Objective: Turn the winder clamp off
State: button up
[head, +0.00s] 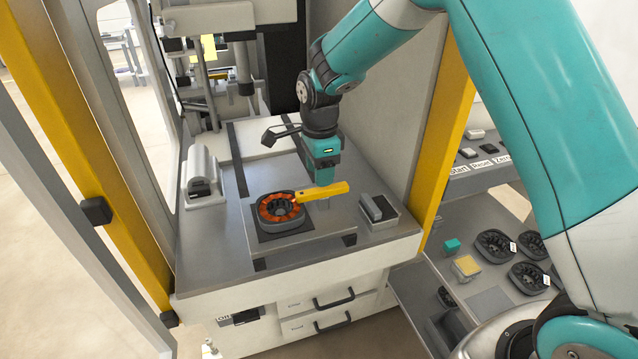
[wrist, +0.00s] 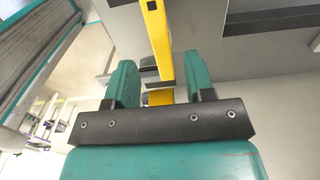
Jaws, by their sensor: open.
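The winder clamp's yellow lever (head: 322,192) lies nearly level and points right from a ring with orange copper windings (head: 281,208) on a dark square base. My gripper (head: 322,181) is pointing down at the lever. In the wrist view the yellow lever (wrist: 158,38) runs between the two teal fingers of my gripper (wrist: 162,80). The fingers are open, with gaps visible beside the lever. The lever's far side is partly hidden by the gripper in the head view.
A white device (head: 201,178) stands left of the ring, and a small grey box (head: 379,210) stands right. Yellow posts (head: 98,150) frame the cell. A lower bench at right holds several dark rings (head: 495,246). The worktop's front strip is clear.

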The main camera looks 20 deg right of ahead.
aim_at(320, 189)
notch_tip(320, 189, down, 5)
jog(key=shift+f+p, duration=0.1)
jog(key=shift+p, duration=0.25)
grip_shut()
